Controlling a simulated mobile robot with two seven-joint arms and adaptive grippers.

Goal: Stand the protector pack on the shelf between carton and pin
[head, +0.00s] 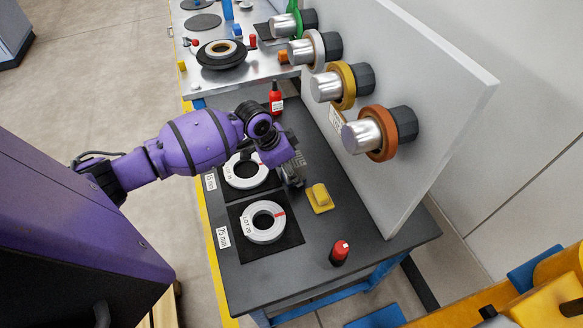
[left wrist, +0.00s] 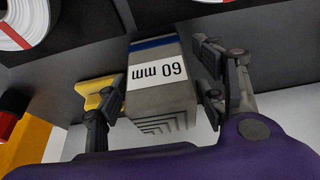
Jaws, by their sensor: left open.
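The protector pack (left wrist: 160,75) is a grey block of nested angled pieces with a blue band and a white "60 mm" label, seen upside down in the left wrist view. My left gripper (left wrist: 152,98) is open with one finger on each side of it. A gap shows between the pack and the left-hand finger; the right-hand finger is close to it, contact unclear. In the head view my left gripper (head: 291,172) is low over the dark bench, and the pack is mostly hidden there. I cannot make out the shelf, carton or pin. My right gripper is not in view.
An upright white panel (head: 440,85) with several coil-bearing pegs stands right of the arm.

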